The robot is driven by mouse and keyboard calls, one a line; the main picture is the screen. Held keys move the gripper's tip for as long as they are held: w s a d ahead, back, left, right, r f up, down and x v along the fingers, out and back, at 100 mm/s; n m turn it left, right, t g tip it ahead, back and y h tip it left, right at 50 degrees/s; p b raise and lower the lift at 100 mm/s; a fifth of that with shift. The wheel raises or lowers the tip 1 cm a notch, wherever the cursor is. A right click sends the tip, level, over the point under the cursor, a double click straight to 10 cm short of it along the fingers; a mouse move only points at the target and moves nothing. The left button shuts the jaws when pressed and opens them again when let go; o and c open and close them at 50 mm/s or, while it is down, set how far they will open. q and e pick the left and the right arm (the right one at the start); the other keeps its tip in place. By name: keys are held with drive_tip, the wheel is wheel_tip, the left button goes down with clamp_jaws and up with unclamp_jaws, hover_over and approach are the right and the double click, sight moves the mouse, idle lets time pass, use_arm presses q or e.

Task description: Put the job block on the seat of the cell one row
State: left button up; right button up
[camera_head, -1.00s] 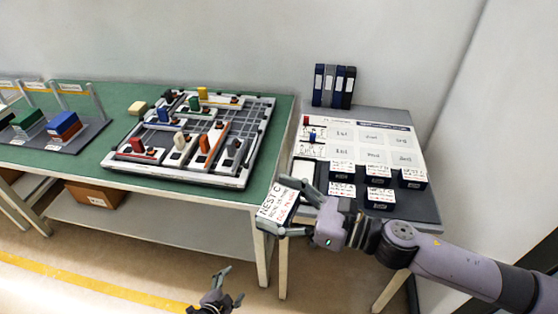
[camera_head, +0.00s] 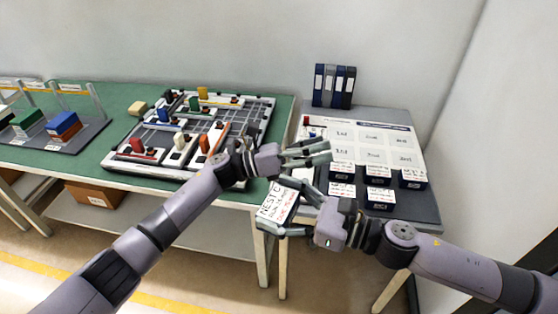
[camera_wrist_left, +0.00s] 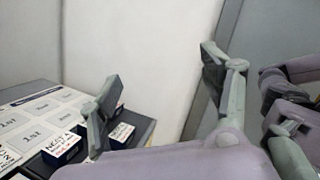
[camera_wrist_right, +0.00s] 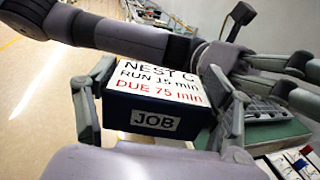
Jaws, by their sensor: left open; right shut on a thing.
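The job block (camera_head: 277,204) is dark blue with a white top. In the right wrist view (camera_wrist_right: 157,85) its top reads NEST C, RUN 15 min, DUE 75 min, and its side reads JOB. My right gripper (camera_head: 272,208) is shut on it, in front of the gap between the tables. My left gripper (camera_head: 322,152) is open and empty over the left part of the white board (camera_head: 372,140). The board has two rows of seats marked 1st, 2nd, 3rd. The left gripper hides the board's lower-left part and the row labels are too small to read.
Several other labelled blocks (camera_head: 379,175) stand on the dark front of the small table (camera_head: 425,207). Dark binders (camera_head: 334,86) stand behind it. The green table (camera_head: 85,160) carries a grey fixture plate (camera_head: 262,118) with coloured-handled parts. My two arms are close together.

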use_arm(q)
drive_tip(key=s+d+r+m+g+y, duration=0.3)
drive_tip(key=s+r+m+g, duration=0.4)
drive_tip(key=m, duration=0.5)
use_arm(e)
drive_tip(key=shift+s, duration=0.1)
use_arm(q)
drive_tip(key=r+m+t+y, duration=0.2)
drive_tip(key=m+t+y, duration=0.3)
drive_tip(key=m+y, duration=1.25)
hover_over(279, 206)
drive_tip(key=shift+f, duration=0.65)
wheel_tip(279, 206, down, 11)
drive_tip(key=shift+r, duration=0.1)
drive_tip(key=shift+c, duration=0.2)
